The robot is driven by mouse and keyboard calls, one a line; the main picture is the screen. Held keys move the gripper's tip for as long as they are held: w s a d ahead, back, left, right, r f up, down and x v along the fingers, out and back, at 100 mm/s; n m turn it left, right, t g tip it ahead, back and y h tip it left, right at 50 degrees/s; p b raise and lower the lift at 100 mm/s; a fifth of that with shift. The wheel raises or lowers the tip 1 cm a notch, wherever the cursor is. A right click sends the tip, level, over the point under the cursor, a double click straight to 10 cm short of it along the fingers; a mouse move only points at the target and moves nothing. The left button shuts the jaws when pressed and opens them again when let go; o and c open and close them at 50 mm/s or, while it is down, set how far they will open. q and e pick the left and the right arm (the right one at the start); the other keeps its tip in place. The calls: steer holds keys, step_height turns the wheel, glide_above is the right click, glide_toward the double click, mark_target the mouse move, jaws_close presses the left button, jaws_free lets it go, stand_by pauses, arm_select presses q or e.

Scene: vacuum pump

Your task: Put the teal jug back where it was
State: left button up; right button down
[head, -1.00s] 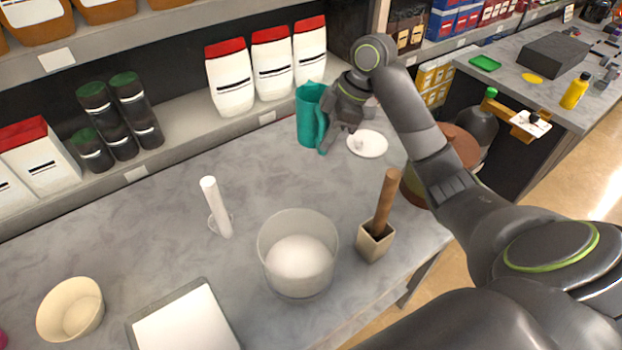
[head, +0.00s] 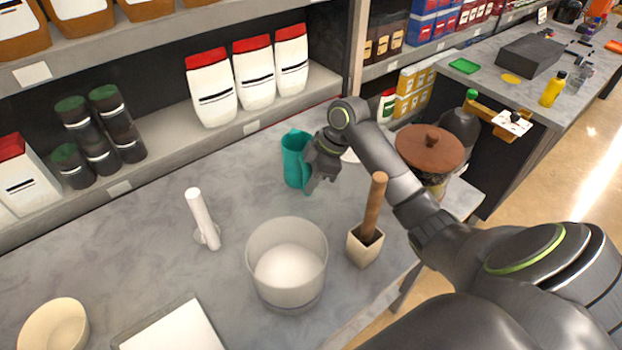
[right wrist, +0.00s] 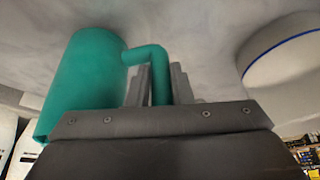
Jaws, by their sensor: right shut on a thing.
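The teal jug (head: 293,160) stands upright at the back of the grey counter, in front of the shelf. My right gripper (head: 311,180) is at its right side, shut on its handle. In the right wrist view the jug (right wrist: 85,75) shows on the left, and its bent handle runs between the fingers (right wrist: 156,86). I cannot tell whether the jug's base touches the counter or hangs just above it. My left gripper is not in view.
A white dish (head: 349,156) is partly hidden behind my right gripper. Counter left of the jug (head: 235,180) is clear.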

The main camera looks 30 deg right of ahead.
steer(key=shift+w+f, duration=0.1)
steer(key=shift+f, duration=0.3)
steer(key=c, duration=1.3)
jaws_free()
steer(key=b+v, duration=0.2)
steer(key=v, duration=1)
